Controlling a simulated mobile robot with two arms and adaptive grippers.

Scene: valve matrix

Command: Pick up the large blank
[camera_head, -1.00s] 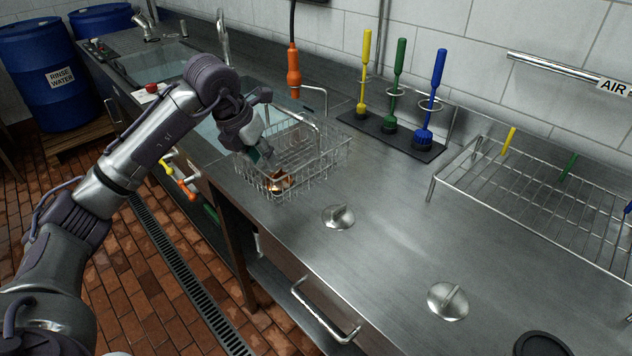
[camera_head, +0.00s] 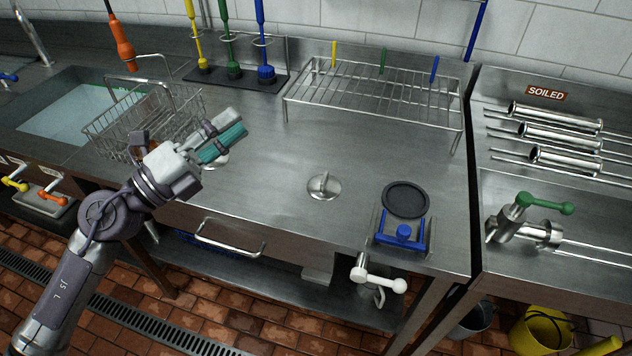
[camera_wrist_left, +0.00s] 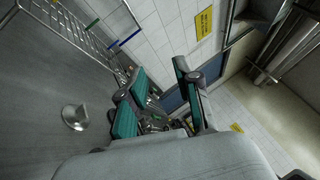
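Two round metal discs with upright grips, likely blanks, lie on the steel counter. One disc (camera_head: 323,186) is in the middle of the counter, clear of the gripper. The other disc (camera_head: 217,160) is mostly hidden behind my left gripper (camera_head: 238,124). I cannot tell for sure which is the large blank. One disc (camera_wrist_left: 75,117) also shows in the left wrist view, left of the fingers. My left gripper (camera_wrist_left: 157,92) is open and empty above the counter, its teal-padded fingers apart. My right gripper is not in view.
A wire basket (camera_head: 118,118) stands left by the sink (camera_head: 60,125). A wire rack (camera_head: 375,98) stands at the back. A black round disc (camera_head: 405,199) and a blue fixture (camera_head: 402,234) are at the front right. Mid-counter is mostly clear.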

